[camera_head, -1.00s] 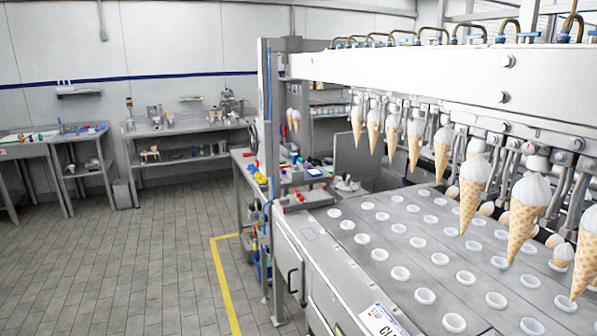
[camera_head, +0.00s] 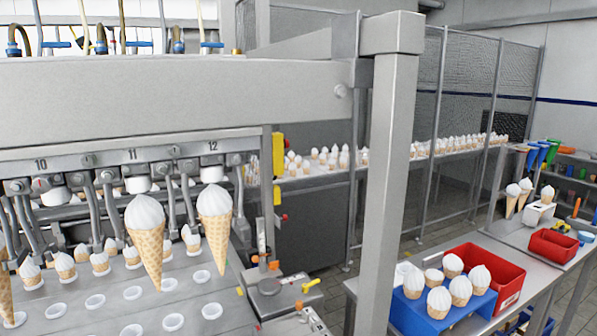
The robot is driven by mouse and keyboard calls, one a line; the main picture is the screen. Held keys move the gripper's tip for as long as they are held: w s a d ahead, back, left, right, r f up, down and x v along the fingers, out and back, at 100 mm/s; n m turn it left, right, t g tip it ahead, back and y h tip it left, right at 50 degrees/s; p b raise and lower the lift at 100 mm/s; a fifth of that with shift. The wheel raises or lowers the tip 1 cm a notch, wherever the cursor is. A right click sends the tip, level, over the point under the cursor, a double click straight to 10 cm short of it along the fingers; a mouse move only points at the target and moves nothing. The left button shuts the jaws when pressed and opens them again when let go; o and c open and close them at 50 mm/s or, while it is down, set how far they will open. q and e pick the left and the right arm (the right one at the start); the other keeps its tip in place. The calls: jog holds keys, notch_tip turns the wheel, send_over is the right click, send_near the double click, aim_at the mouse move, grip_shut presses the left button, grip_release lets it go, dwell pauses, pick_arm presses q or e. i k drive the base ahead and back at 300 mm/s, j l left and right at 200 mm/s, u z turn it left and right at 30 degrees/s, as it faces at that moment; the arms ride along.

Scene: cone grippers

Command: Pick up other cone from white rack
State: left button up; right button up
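A small white rack (camera_head: 540,212) stands on the metal bench at the right. One ice cream cone (camera_head: 547,196) with a white top shows at the rack. Two more cones, a left one (camera_head: 512,199) and a right one (camera_head: 525,190), show just left of it, points down. At this size I cannot tell whether these two sit in the rack or hang in front of it. Neither of my grippers is in view.
A machine with hanging cones (camera_head: 148,235) fills the left, and its grey post (camera_head: 391,180) stands in the middle. A blue tray (camera_head: 443,311) of several cones and red bins (camera_head: 553,245) are on the benches. Mesh fencing (camera_head: 470,100) stands behind.

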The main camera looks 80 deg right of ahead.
aim_at(547, 193)
jog(key=z, duration=4.3)
jog(key=i+l+z, duration=0.1)
jog(key=i+z, duration=0.4)
jog(key=z, duration=0.15)
jog(key=i, duration=5.55)
jog(key=i+l+u, duration=0.1)
jog(key=i+u, duration=0.15)
jog(key=i, duration=0.15)
jog(key=i+l+u, duration=0.25)
jog(key=i, duration=0.2)
jog(key=i+l+u, duration=0.25)
jog(key=i, duration=0.15)
